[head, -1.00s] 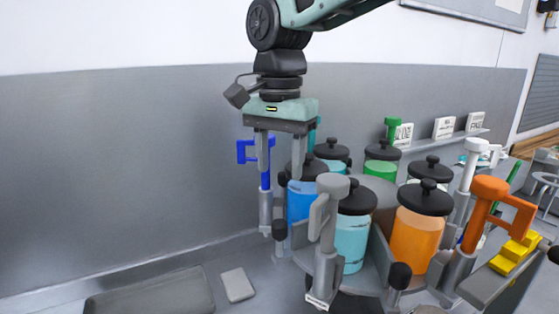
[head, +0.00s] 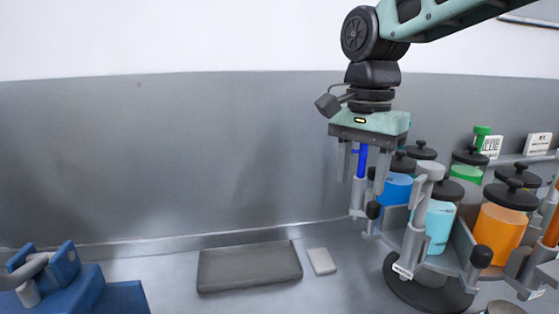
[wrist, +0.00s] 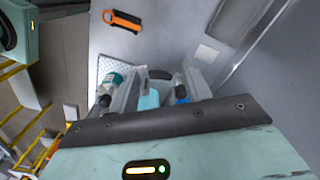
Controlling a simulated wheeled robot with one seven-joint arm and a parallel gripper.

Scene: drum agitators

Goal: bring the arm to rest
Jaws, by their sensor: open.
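My gripper (head: 362,186) hangs from the arm with its two grey fingers pointing down, spread apart and with nothing held. In the head view it overlaps the blue upright (head: 362,162) at the left side of the jar stand (head: 375,232); the gap in depth cannot be told. The gripper's fingers also show in the wrist view (wrist: 160,92), with a cyan jar partly visible between them (wrist: 149,101). The arm reaches in from the upper right.
Black-lidded jars stand close right of the gripper: blue (head: 397,188), cyan (head: 440,222), orange (head: 498,234) and green (head: 466,173). A grey tray (head: 250,267) and pale block (head: 321,261) lie on the bench. Blue equipment (head: 85,290) is lower left. The wall side at left is free.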

